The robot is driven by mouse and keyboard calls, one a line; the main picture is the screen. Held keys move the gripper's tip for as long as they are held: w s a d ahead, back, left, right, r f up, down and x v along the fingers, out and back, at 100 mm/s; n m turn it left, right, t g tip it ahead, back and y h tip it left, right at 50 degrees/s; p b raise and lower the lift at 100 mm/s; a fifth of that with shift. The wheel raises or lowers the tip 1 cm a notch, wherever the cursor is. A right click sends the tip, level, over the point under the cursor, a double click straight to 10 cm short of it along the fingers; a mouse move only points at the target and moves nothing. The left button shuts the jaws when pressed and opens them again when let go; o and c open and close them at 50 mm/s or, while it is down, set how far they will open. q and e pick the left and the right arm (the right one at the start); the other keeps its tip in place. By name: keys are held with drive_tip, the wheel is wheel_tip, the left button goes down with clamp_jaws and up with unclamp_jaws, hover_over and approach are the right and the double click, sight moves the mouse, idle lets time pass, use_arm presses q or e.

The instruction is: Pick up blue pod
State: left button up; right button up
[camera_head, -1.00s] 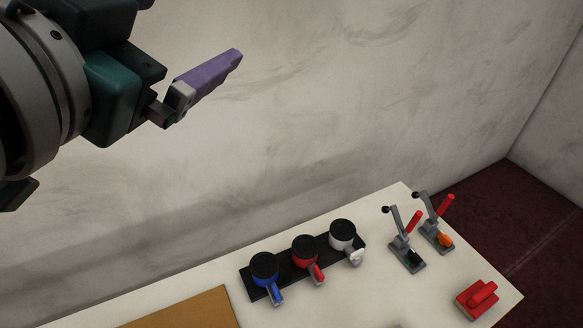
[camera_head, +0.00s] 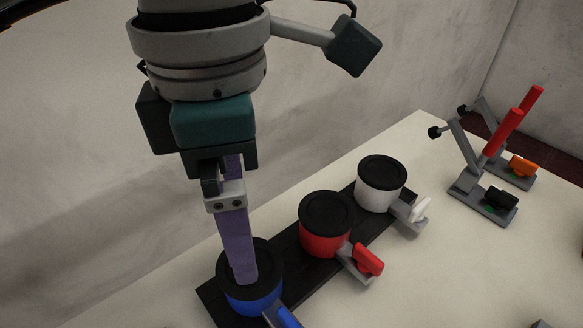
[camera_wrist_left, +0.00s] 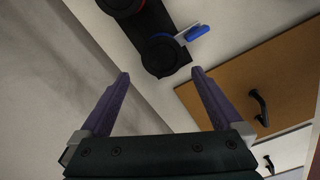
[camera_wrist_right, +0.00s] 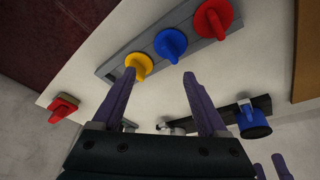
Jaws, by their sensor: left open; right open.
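The blue pod (camera_head: 252,299) is a blue cup with a black lid and a blue handle at the near end of a black rack (camera_head: 292,268). In the left wrist view its black lid (camera_wrist_left: 160,55) lies just beyond and between the fingertips. My left gripper (camera_wrist_left: 160,72) is open and empty, pointing down at the pod. In the head view one purple finger overlaps the lid. The right wrist view shows the left fingers apart from the blue pod (camera_wrist_right: 253,128). My right gripper (camera_wrist_right: 158,73) is open and empty, and out of the head view.
A red pod (camera_head: 325,238) and a white pod (camera_head: 380,197) share the rack. Two clamps with red levers (camera_head: 503,132) stand at the right. A panel with yellow, blue and red knobs (camera_wrist_right: 213,17) shows in the right wrist view. A brown board (camera_wrist_left: 250,85) lies near the blue pod.

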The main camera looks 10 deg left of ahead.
sight(262, 298)
use_arm(q)
wheel_tip(262, 298, down, 9)
drive_tip(key=shift+s+d+r, duration=0.1)
drive_tip(key=shift+d, duration=0.05)
idle(0.4)
drive_tip(key=c, duration=1.5)
drive_tip(key=shift+r+p, duration=0.15)
drive_tip(key=shift+p, duration=0.15)
